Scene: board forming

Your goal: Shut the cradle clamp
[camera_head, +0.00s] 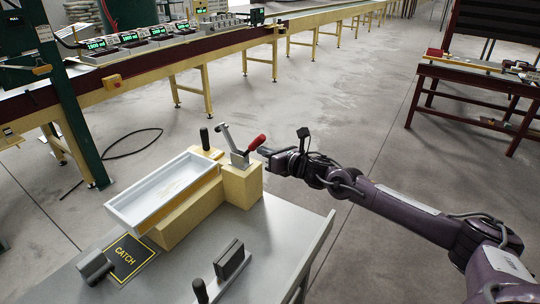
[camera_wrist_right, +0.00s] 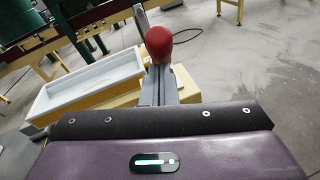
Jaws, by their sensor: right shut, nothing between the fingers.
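The cradle clamp (camera_head: 239,158) is a grey metal toggle clamp on a yellow block at the tray's right end. Its silver arm (camera_head: 225,136) stands raised. Its red handle (camera_head: 257,142) slants up to the right, towards my right gripper. The red handle (camera_wrist_right: 159,43) and the grey clamp body (camera_wrist_right: 158,88) also show in the right wrist view, straight ahead. My right gripper (camera_head: 264,152) is shut and empty, just right of and below the handle; I cannot tell whether it touches. My left gripper is not in view.
A white tray (camera_head: 122,207) rests tilted on the yellow cradle (camera_head: 190,212). A black CATCH mat (camera_head: 130,256), a grey block (camera_head: 95,265) and a dark block (camera_head: 230,260) lie on the grey table (camera_head: 283,223). Open floor lies beyond; a conveyor (camera_head: 165,63) runs behind.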

